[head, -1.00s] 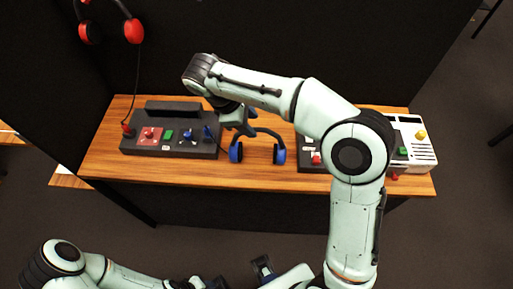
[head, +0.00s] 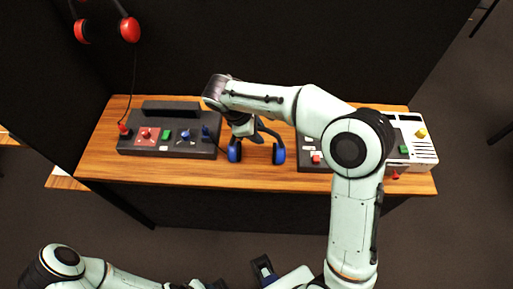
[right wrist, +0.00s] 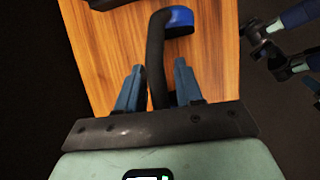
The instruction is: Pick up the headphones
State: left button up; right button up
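The blue and black headphones (head: 278,153) stand on the wooden table between two control panels, ear cups toward the table's front. Red and black headphones (head: 129,30) hang on the dark wall at the upper left. My right gripper (head: 248,130) is at the blue pair's headband, partly hidden by my arm. In the right wrist view my right gripper's fingers (right wrist: 157,82) are apart, one on each side of the dark headband (right wrist: 156,50), with gaps showing. A blue cup (right wrist: 179,20) shows beyond them. My left arm is low at the left; its gripper is unclear at the bottom edge.
A dark panel (head: 170,148) with red, green and blue controls stands left of the blue headphones. Another dark panel (head: 309,158) and a white panel (head: 418,150) stand at the right, partly behind my right arm. The dark wall rises behind the table (head: 240,180).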

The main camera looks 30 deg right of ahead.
grip_shut()
pick_arm(q)
notch_tip(320, 180, up, 5)
jog(key=w+p, duration=0.2)
jog(key=p, duration=0.2)
jog(key=shift+w+r+p, duration=0.2)
jog(key=shift+w+p, duration=0.15)
jog(key=shift+w, duration=0.05)
pick_arm(e)
notch_tip(320, 180, up, 20)
